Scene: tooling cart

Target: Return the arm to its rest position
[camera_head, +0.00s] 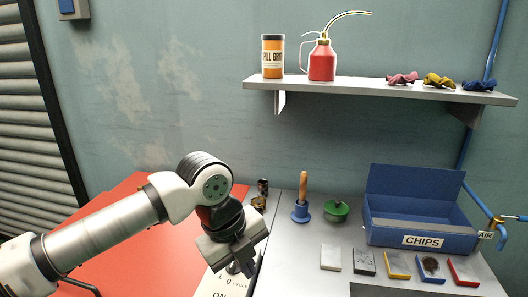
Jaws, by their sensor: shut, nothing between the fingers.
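My arm comes in from the lower left and rises to a bent joint near the middle of the picture. My gripper (243,267) hangs below that joint, pointing down, shut and empty. It is over a pale printed panel (222,283), beside the left edge of the grey cart top (315,240). The panel's lettering is partly hidden by the gripper. I cannot tell how high the fingertips are above the surface.
A blue CHIPS bin (415,215), a wooden-handled blue tool (301,200), a green object (337,210) and several small coloured trays stand to the right. A red surface (130,200) lies behind my arm. A wall shelf (380,92) holds an oil can (322,65).

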